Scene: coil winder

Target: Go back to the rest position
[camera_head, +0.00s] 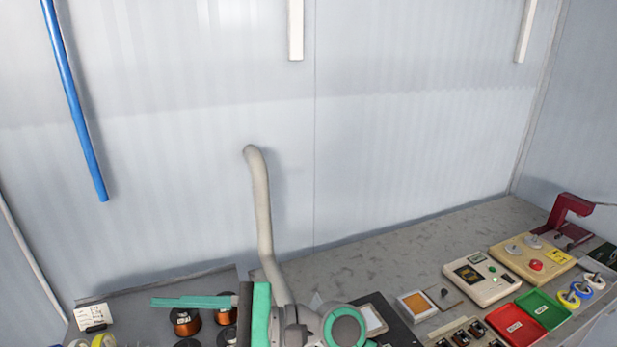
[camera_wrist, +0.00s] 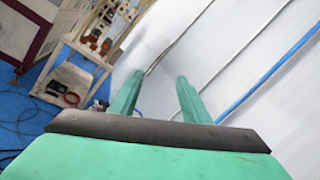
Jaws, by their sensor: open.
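My gripper (camera_wrist: 158,95) shows in the wrist view with its two green fingers spread apart. Nothing is between them, and the wall lies beyond. In the head view one green finger of my gripper (camera_head: 195,302) points left, above the left part of the bench with its copper coils. The other finger is hidden in that view. My arm shows at the bottom middle of the head view, in front of the bench.
Copper wire spools (camera_head: 186,322) stand below the finger. A green tray (camera_head: 542,309), a red tray (camera_head: 515,324) and a control box (camera_head: 482,278) sit at the right. A blue pipe (camera_head: 75,100) hangs at the left. The bench's back middle is clear.

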